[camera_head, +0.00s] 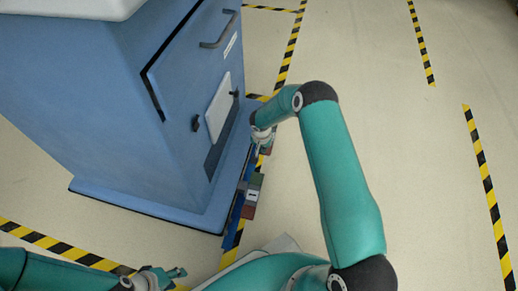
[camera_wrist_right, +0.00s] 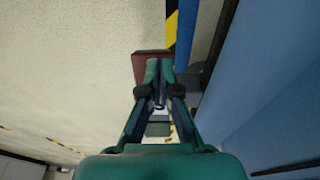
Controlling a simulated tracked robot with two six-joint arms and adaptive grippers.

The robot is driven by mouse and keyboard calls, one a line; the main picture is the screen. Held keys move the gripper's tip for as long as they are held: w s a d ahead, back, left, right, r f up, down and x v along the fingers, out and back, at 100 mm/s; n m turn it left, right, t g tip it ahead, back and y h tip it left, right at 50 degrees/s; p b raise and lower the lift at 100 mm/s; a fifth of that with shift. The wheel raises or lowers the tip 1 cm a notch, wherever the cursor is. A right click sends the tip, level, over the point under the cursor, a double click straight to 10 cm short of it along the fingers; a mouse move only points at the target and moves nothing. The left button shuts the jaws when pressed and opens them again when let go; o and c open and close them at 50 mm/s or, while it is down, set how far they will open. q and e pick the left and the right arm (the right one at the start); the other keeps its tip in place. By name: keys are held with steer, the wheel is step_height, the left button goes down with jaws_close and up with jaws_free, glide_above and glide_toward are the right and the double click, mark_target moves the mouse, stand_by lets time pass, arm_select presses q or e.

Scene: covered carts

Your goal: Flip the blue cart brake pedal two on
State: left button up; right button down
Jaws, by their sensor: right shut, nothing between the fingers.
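The blue cart (camera_head: 130,100) stands at the left of the head view, its base edge toward my right arm. Along that edge is a pedal set with a green pedal (camera_head: 257,180), a white label (camera_head: 252,195) and a red pedal (camera_head: 248,212). My right gripper (camera_head: 264,142) is low beside the far part of this edge and partly hides what is there. In the wrist view the right gripper (camera_wrist_right: 160,68) is shut and empty, its tips over a dark red pedal (camera_wrist_right: 140,66); contact is unclear. My left gripper (camera_head: 174,273) is at the bottom, away from the cart.
The cart's front has a handle (camera_head: 220,30) and a white panel (camera_head: 218,108). Yellow-black floor tape (camera_head: 60,248) runs near the cart.

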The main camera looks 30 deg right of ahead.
steer(key=shift+s+d+f+b, duration=0.1)
steer(key=shift+s+f+b, duration=0.2)
steer(key=shift+f+b, duration=0.4)
steer(key=shift+r, duration=0.1)
steer(key=s+a+r+p, duration=0.1)
steer(key=s+a+r, duration=0.1)
steer(key=r, duration=0.4)
steer(key=s+a+r+p, duration=0.2)
steer(key=a+r, duration=0.1)
steer(key=r, duration=0.3)
steer(key=shift+s, duration=0.4)
steer(key=shift+a, duration=0.1)
